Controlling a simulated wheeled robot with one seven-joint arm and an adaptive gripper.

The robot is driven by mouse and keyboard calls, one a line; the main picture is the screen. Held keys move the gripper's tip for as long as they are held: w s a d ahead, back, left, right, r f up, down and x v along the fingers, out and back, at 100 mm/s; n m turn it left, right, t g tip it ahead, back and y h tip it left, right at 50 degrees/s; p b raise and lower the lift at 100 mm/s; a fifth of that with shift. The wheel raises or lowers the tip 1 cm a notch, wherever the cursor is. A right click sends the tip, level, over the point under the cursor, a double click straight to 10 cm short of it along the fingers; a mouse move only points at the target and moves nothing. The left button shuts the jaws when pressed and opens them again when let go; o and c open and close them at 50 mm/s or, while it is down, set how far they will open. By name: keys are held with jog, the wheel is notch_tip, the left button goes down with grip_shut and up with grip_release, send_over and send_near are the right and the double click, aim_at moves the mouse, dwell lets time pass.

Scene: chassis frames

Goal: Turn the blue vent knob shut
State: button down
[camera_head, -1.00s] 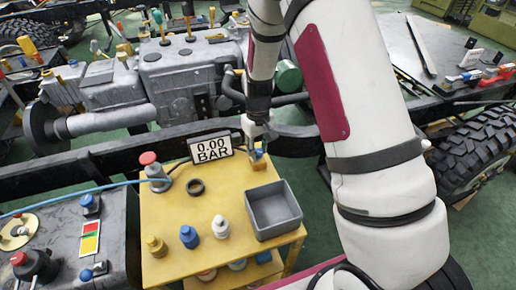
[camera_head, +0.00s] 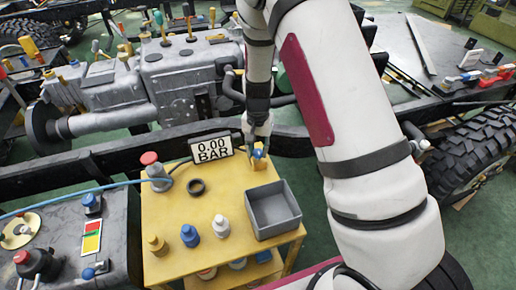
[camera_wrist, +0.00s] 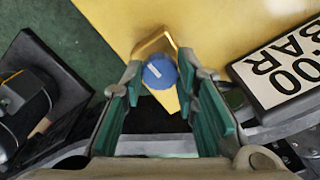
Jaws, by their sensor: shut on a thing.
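The blue vent knob (camera_wrist: 160,72) is a round cap with a white mark on top. It sits on a yellow bracket (camera_wrist: 158,42) at the back right corner of the yellow cart (camera_head: 170,217), and also shows in the head view (camera_head: 258,153). My gripper (camera_wrist: 164,85) has its green-padded fingers on either side of the knob and is shut on it. In the head view my gripper (camera_head: 258,141) comes down from above onto the knob. Finger contact is partly hidden there. The gauge display (camera_head: 211,150) beside it reads 0.00 BAR.
A grey open bin (camera_head: 273,209) stands close in front of the knob. A red-capped valve (camera_head: 150,159), a black ring (camera_head: 196,187) and several small bottles stand on the cart. The dark chassis rail (camera_head: 110,155) runs just behind it.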

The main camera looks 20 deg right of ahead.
aim_at(258, 152)
jog(key=shift+m, duration=0.5)
jog(key=c, duration=1.2)
grip_release()
jog(key=shift+c, duration=0.2)
jog(key=shift+r, duration=0.1)
notch_tip(258, 152, up, 12)
